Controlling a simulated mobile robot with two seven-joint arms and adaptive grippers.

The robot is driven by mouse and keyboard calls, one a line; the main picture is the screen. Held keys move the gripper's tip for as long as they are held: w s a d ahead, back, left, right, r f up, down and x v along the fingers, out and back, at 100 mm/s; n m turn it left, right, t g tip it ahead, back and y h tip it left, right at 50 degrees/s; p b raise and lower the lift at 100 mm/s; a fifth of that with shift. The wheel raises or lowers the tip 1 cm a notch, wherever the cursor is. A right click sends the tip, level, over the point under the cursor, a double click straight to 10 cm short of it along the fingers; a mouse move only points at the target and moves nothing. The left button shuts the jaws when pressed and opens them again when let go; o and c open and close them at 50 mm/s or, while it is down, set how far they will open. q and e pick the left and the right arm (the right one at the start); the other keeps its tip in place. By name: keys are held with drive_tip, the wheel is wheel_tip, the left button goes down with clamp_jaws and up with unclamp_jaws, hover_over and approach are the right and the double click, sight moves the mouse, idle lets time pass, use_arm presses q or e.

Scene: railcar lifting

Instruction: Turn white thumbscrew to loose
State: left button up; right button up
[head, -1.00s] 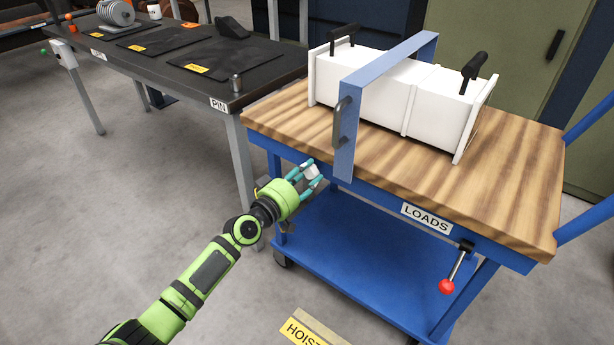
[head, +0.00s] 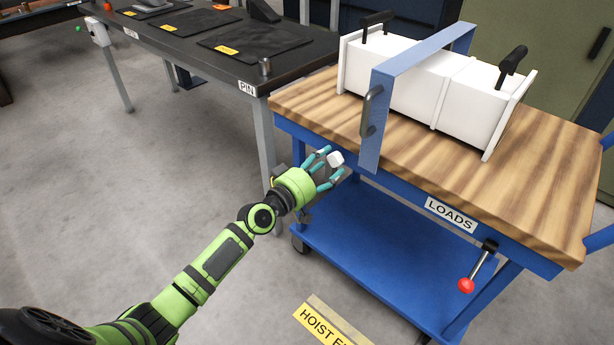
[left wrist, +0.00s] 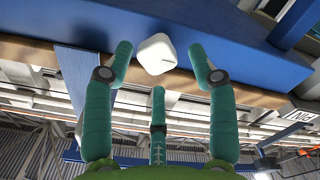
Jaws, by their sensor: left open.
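The white thumbscrew (head: 336,158) is a small white knob with flat faces, at the front edge of the blue cart, left of the blue strap's lower end. It also shows in the left wrist view (left wrist: 155,54), in front of the cart's blue rail. My left gripper (head: 328,166) is open at the thumbscrew, with teal fingers pointing toward it. In the left wrist view two fingers stand left and right of the knob with gaps, and the third (left wrist: 157,125) is below it. The screw's shank is hidden. My right gripper is not in view.
The blue strap frame (head: 378,120) with a grey handle spans the white load (head: 430,85) on the wooden cart top (head: 540,165). A red-tipped lever (head: 466,285) hangs below the LOADS label. A dark table (head: 300,70) stands at the back left. Grey floor is clear at left.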

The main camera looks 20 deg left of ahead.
use_arm(q)
drive_tip(key=v, duration=1)
drive_tip(key=shift+a+r, duration=0.1)
